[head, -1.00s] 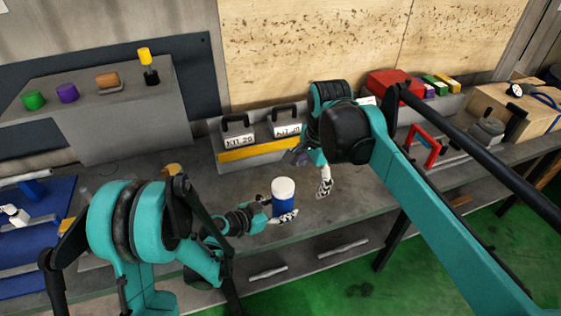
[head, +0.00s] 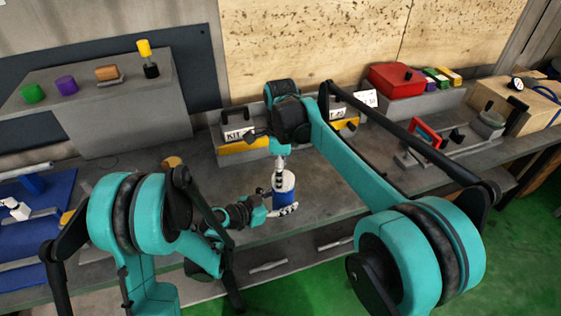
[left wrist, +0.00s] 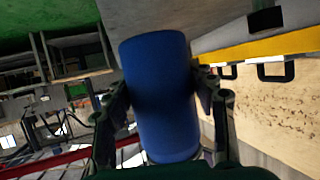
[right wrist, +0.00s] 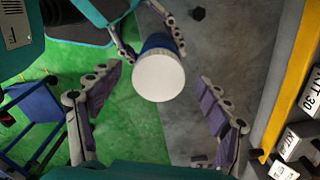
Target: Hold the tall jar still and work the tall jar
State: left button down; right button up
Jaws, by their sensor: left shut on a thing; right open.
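In the left wrist view the blue body (left wrist: 160,95) fills the space between the fingers. My right gripper (head: 280,168) is above the jar, pointing down. In the right wrist view my open right gripper (right wrist: 158,110) has its fingers wide apart, with the white lid (right wrist: 159,78) ahead between them, apart from both.
Grey kit boxes with a yellow stripe (head: 240,147) stand behind the jar. A red box (head: 397,78) and a red-framed fixture (head: 428,134) are to the right. A grey block (head: 130,117) with coloured knobs is at the back left.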

jog(key=shift+f, duration=0.65)
